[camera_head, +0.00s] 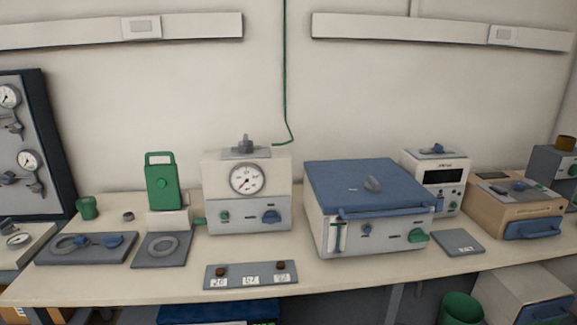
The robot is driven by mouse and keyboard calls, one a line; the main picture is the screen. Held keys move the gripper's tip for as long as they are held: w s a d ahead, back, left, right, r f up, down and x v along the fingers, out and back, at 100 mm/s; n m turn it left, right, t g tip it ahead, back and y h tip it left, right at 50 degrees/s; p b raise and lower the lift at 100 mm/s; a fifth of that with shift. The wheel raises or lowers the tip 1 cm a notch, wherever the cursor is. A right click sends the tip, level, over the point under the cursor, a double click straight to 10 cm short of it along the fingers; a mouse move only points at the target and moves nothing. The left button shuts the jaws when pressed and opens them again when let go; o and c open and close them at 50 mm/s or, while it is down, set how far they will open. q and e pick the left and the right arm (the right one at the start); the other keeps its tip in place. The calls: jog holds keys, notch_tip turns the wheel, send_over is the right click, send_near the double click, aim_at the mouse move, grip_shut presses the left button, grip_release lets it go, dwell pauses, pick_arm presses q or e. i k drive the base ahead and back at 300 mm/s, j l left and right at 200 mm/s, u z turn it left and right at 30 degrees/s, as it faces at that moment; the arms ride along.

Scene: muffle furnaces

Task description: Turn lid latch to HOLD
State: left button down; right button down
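A white box furnace (375,240) with a closed blue lid (350,172) stands right of the middle of the bench. A blue bar (385,212) runs along the lid's front edge. The front panel has a vertical slot gauge (338,238), a small blue knob (366,230) and a green knob (418,236) at the right. The labels are too small to read, so I cannot tell which control is the lid latch or where it points. Neither gripper is in view.
A white unit with a round dial (245,180) stands to the left. A grey plate with numbered tags (250,286) lies at the bench's front edge. A flat grey pad (458,243) and a tan box with a blue handle (515,204) are to the right.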

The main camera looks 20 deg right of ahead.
aim_at(373, 185)
jog(key=z, duration=1.25)
